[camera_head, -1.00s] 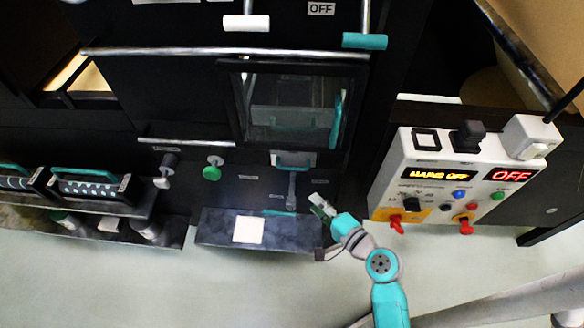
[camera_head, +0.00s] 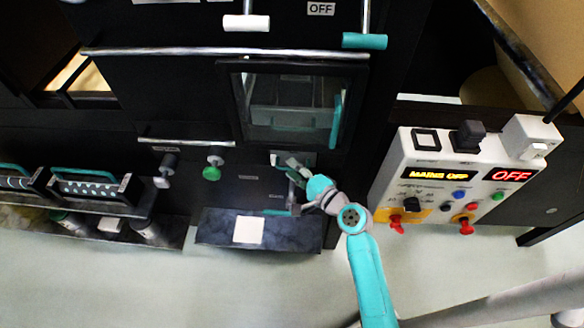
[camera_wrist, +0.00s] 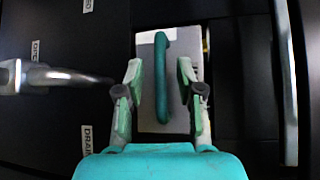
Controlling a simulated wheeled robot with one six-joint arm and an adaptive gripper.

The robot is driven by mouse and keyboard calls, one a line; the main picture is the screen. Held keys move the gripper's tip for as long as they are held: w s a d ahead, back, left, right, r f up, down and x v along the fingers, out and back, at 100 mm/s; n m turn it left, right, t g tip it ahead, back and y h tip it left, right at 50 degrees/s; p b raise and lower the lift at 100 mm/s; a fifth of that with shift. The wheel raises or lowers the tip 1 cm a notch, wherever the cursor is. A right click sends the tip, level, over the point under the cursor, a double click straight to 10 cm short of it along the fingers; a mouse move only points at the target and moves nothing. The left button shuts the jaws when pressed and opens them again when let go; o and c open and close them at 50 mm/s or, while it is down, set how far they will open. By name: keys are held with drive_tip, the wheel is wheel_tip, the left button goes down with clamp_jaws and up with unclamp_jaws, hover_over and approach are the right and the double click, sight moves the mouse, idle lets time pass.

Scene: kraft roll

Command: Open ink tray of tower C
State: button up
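A small grey front with a teal bar handle (camera_wrist: 162,85) sits on the black machine face below a glass window. No label naming it as the ink tray of tower C is legible. In the wrist view my gripper (camera_wrist: 161,66) is open, with one finger on each side of the handle and a gap visible on both sides. The handle stands upright in that view. In the head view my gripper (camera_head: 288,168) is at this grey front (camera_head: 308,156) and covers part of it.
The glass window (camera_head: 292,105) with a teal side handle is just above. A green knob (camera_head: 211,173) is to the left. A dark shelf with a white square (camera_head: 249,230) juts out below. A white control box (camera_head: 455,165) reading MAINS OFF stands right. A metal lever (camera_wrist: 40,77) is left in the wrist view.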

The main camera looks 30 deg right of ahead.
drive_tip(key=shift+w+a, duration=0.15)
drive_tip(key=shift+w, duration=0.4)
clamp_jaws()
